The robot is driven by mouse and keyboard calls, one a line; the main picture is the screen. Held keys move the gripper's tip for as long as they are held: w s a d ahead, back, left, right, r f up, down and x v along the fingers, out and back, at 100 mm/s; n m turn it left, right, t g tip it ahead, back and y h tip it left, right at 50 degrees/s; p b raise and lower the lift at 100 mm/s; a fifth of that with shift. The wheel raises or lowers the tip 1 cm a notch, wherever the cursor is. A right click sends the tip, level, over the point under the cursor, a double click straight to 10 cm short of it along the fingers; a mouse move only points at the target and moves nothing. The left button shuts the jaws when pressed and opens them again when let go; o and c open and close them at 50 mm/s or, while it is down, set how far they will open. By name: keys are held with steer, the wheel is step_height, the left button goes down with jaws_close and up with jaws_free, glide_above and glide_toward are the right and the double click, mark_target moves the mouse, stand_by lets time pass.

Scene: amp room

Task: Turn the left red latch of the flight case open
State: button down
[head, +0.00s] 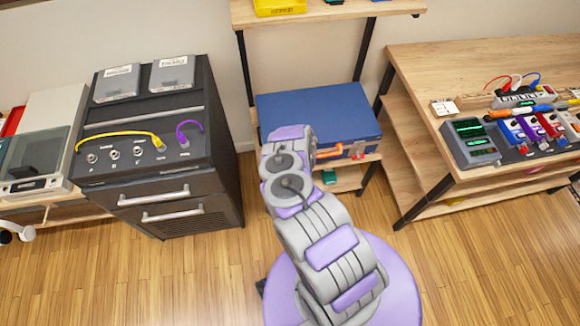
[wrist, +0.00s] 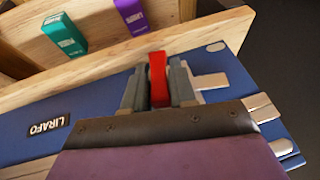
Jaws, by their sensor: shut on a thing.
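The blue flight case (head: 318,112) sits on a wooden shelf in the head view. Its front face, with a LIRAFO label, fills much of the wrist view (wrist: 95,108). The left red latch (wrist: 158,88) stands between my gripper's fingers (wrist: 157,82), which are shut on it. In the head view my arm hides this latch and most of the gripper. Another orange-red latch (head: 357,149) shows at the right of the case front, beside an orange handle (head: 330,153).
Below the case, a teal box (wrist: 64,34) and a purple box (wrist: 132,15) stand on the lower shelf. A black amp cabinet (head: 155,150) stands left. A wooden bench (head: 430,75) with pedals stands right. The wooden floor between them is clear.

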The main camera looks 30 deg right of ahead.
steer(key=shift+w+r+g+h+b, duration=0.3)
steer(key=shift+h+b, duration=0.4)
steer(key=shift+h, duration=0.3)
steer(key=c, duration=1.3)
jaws_free()
steer(key=o, duration=0.3)
steer(key=shift+f, duration=0.2)
steer(key=shift+o, duration=0.2)
steer(key=shift+s, duration=0.1)
steer(key=shift+s+a+r, duration=0.1)
steer(key=shift+s+r, duration=0.05)
steer(key=shift+r, duration=0.15)
steer(key=p+v, duration=1.2)
steer(key=v, duration=0.4)
steer(key=shift+r+p, duration=0.35)
steer(key=shift+p, duration=0.05)
